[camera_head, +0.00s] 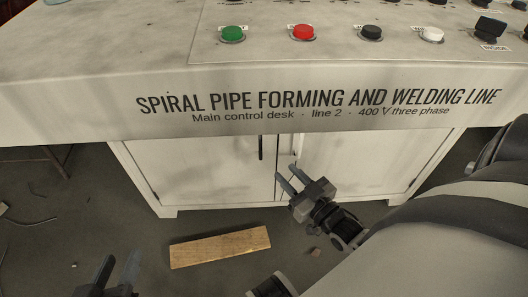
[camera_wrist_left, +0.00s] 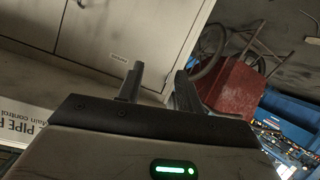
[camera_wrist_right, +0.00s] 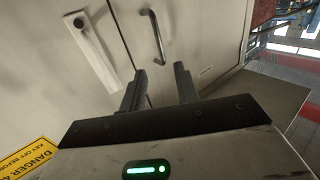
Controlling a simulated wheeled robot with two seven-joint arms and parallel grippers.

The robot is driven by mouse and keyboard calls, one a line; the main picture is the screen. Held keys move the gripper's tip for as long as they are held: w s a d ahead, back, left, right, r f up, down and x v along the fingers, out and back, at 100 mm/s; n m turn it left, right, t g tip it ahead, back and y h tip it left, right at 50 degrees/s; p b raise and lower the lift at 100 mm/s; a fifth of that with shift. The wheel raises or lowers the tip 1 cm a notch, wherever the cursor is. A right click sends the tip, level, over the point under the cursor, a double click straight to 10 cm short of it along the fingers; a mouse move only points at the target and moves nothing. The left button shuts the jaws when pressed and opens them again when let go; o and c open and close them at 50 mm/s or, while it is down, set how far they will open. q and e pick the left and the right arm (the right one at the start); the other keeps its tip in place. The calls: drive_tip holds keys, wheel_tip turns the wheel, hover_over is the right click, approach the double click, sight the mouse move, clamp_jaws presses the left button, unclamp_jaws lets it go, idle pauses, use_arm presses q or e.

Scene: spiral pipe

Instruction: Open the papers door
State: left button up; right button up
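The desk's pale lower cabinet has two doors, both looking shut. The left door (camera_head: 205,170) carries a dark upright bar handle (camera_head: 261,147) near the middle gap; the right door (camera_head: 345,165) is partly behind my right arm. My right gripper (camera_head: 291,178) is open and empty, in front of the gap, below and right of the handle. The right wrist view shows a bar handle (camera_wrist_right: 155,35) beyond the fingertips, apart from them, and a small label (camera_wrist_right: 206,70) too small to read. My left gripper (camera_head: 117,270) is open and empty, low at the left.
The control desk (camera_head: 60,85) overhangs the cabinet, with buttons on top. A wooden board (camera_head: 220,247) lies on the floor before the cabinet. A plate with a round knob (camera_wrist_right: 80,22) shows in the right wrist view. A red object (camera_wrist_left: 232,85) stands beyond the left gripper.

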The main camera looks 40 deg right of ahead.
sight(261, 148)
drive_tip(key=w+b, duration=0.1)
drive_tip(key=w, duration=0.4)
drive_tip(key=w+b, duration=0.1)
drive_tip(key=w, duration=0.5)
drive_tip(key=shift+a+b, duration=0.2)
drive_tip(key=shift+b, duration=0.1)
use_arm(q)
drive_tip(key=shift+w+d+r+t+h, duration=0.1)
drive_tip(key=shift+d+r+t+h, duration=0.15)
drive_tip(key=shift+r, duration=0.2)
drive_tip(key=shift+w+d+r+t+h, duration=0.1)
drive_tip(key=shift+d+r+t+h, duration=0.05)
drive_tip(key=shift+r+t+h, duration=0.25)
use_arm(e)
drive_tip(key=shift+s, duration=0.1)
clamp_jaws()
